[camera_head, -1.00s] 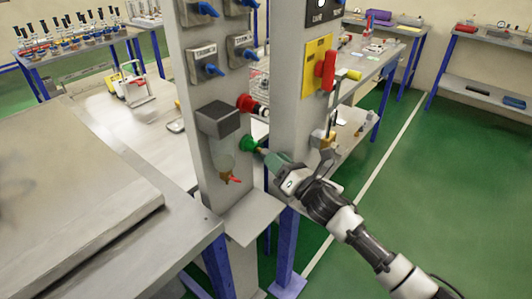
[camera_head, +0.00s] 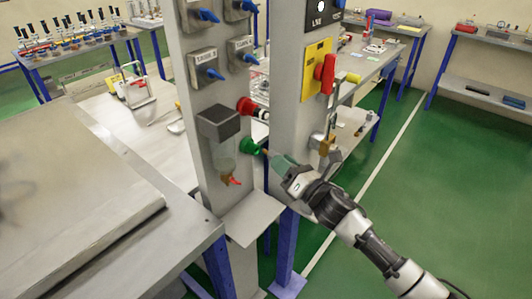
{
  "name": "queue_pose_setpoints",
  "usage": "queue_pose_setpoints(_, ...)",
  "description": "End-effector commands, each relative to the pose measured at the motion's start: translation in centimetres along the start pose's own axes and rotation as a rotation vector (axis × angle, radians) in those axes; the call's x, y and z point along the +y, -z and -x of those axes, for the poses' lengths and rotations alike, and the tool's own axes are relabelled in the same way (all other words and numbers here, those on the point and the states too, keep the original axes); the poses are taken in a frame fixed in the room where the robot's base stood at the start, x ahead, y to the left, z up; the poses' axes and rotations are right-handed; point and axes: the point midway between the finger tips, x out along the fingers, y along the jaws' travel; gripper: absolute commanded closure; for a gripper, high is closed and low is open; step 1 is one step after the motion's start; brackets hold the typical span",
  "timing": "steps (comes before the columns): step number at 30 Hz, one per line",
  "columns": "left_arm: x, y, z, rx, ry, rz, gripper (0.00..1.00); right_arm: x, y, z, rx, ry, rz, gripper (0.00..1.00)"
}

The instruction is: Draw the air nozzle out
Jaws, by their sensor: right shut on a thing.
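The air nozzle (camera_head: 281,162) is a grey-green piece with a thin brass-coloured tip pointing left. My right gripper (camera_head: 290,174) is shut on its body, to the right of the grey post. The green socket (camera_head: 250,146) sticks out of the post's right side, just left of the tip. The tip shows between the socket and the nozzle body; I cannot tell whether its end is still inside the socket. The gripper hides the rear of the nozzle. My left gripper is not in view.
A red socket (camera_head: 246,106) with a black fitting sits above the green one. A second post carries a yellow plate with a red handle (camera_head: 325,73) and a brass padlock (camera_head: 327,144) close above my right gripper. A small shelf (camera_head: 250,219) lies below. Green floor is free at right.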

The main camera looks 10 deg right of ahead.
Motion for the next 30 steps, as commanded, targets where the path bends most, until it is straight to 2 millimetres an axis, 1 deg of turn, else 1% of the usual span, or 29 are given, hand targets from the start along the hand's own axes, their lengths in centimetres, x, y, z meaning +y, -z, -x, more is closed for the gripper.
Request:
queue_pose_setpoints(1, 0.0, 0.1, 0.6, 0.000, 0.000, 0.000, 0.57, 0.3, -0.6, 0.1, 0.000, -0.001, 0.001, 0.98)
queue_pose_setpoints(3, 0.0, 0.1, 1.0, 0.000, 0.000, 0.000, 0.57, 0.5, -1.0, 0.3, 0.000, -0.001, 0.001, 0.98)
queue_pose_setpoints(30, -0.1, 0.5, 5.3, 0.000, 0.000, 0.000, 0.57, 3.1, -6.2, 2.5, 0.000, 0.000, 0.000, 0.98)
